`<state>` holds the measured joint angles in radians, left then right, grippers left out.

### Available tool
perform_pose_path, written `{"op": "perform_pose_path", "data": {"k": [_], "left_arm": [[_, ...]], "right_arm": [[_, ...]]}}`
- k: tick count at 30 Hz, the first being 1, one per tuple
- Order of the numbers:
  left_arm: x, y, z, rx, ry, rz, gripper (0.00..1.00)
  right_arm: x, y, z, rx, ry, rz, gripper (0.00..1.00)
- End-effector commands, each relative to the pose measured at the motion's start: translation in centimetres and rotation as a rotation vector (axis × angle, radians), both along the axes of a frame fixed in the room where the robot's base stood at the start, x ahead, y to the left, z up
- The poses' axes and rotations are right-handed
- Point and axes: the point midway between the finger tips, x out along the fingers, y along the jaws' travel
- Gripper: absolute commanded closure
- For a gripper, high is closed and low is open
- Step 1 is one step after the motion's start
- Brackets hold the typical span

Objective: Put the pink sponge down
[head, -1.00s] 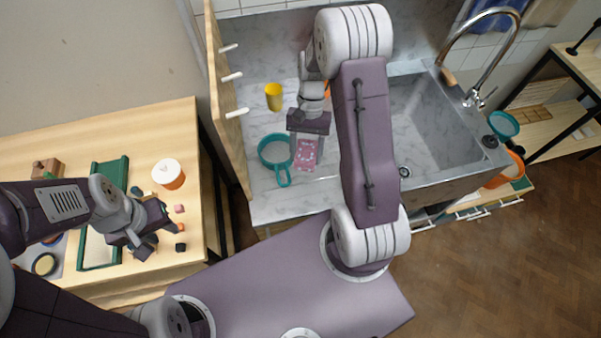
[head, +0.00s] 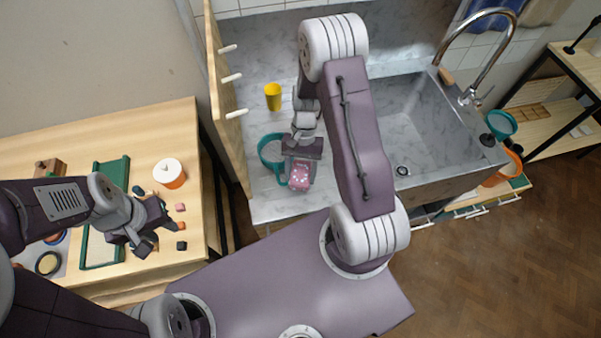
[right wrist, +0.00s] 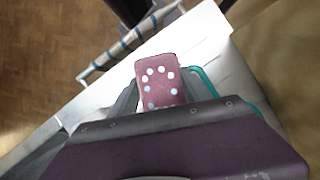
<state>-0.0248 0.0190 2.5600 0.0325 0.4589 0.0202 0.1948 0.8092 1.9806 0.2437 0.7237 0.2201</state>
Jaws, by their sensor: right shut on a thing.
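The pink sponge (head: 300,176) with white dots is between the fingers of my right gripper (head: 301,172), over the front part of the marble counter (head: 275,207). In the right wrist view the sponge (right wrist: 162,84) sticks out past the gripper, and its near end is hidden by the gripper body. I cannot tell whether it touches the counter. My left gripper (head: 158,238) is open and empty over the wooden table on the left.
A teal round pan or sieve (head: 272,150) lies just left of the sponge, its handle close by. A yellow cup (head: 273,96) stands behind.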

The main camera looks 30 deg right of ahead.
Motion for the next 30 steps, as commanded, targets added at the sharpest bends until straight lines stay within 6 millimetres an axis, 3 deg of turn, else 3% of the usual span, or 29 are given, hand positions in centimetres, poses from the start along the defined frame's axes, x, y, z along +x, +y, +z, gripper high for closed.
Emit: {"op": "perform_pose_path", "data": {"k": [10,11,13,23,26,30], "left_arm": [[0.0,0.0,-0.5,0.000,0.000,0.000,0.64],[0.0,0.0,-0.5,0.000,0.000,0.000,0.64],[0.0,0.0,-0.5,0.000,0.000,0.000,0.64],[0.0,0.0,-0.3,0.000,0.000,0.000,0.64],[0.0,0.0,0.8,0.000,0.000,0.000,0.64],[0.0,0.0,-0.5,0.000,0.000,0.000,0.64]], "right_arm": [[0.0,0.0,-0.9,0.000,0.000,0.000,0.77],[0.0,0.0,-0.9,0.000,0.000,0.000,0.42],[0.0,0.0,-0.8,0.000,0.000,0.000,0.23],[0.0,0.0,-0.5,0.000,0.000,0.000,0.23],[0.1,0.0,1.1,0.000,-0.002,0.000,0.23],[1.4,-0.9,3.8,-0.001,-0.009,-0.001,0.23]]}}
